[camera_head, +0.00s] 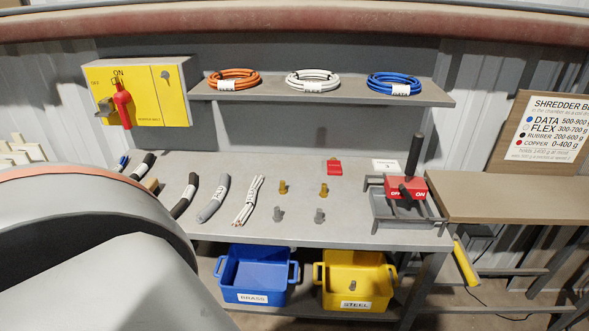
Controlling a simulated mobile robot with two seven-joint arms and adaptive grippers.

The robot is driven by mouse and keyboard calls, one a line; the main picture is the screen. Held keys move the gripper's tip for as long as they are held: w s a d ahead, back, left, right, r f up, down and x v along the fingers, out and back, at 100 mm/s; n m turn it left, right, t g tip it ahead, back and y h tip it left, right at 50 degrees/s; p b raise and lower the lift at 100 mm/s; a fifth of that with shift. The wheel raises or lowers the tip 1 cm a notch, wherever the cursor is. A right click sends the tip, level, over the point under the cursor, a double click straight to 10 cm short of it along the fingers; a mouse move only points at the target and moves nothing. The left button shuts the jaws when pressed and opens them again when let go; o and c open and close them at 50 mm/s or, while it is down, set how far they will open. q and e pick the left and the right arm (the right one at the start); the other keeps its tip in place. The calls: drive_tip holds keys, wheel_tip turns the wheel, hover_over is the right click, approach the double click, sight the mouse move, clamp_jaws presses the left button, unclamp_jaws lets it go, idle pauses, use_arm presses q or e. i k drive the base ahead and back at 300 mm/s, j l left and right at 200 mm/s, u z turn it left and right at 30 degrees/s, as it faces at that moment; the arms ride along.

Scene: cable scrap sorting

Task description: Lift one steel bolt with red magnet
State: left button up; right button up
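The red magnet (400,187) has a black upright handle and OFF and ON labels. It sits on a grey metal tray or stand (392,213) at the right end of the bench. Two grey steel bolts stand on the bench: a left one (278,214) and a right one (319,216). Two brass-coloured bolts, left (282,187) and right (323,190), stand just behind them. The magnet is apart from all of these bolts. A large grey arm part of mine fills the lower left. Neither gripper is in view.
Below the bench are a blue BRASS bin (253,298) and a yellow STEEL bin (347,304) with a small piece inside. Cable pieces (213,198) lie left of the bolts. A red block (334,167) lies behind. A shelf (300,92) holds cable coils.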

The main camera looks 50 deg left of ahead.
sight(418, 189)
drive_tip(key=j+u, duration=0.45)
drive_tip(key=i+j+u, duration=0.15)
drive_tip(key=j+u, duration=0.15)
drive_tip(key=u, duration=0.15)
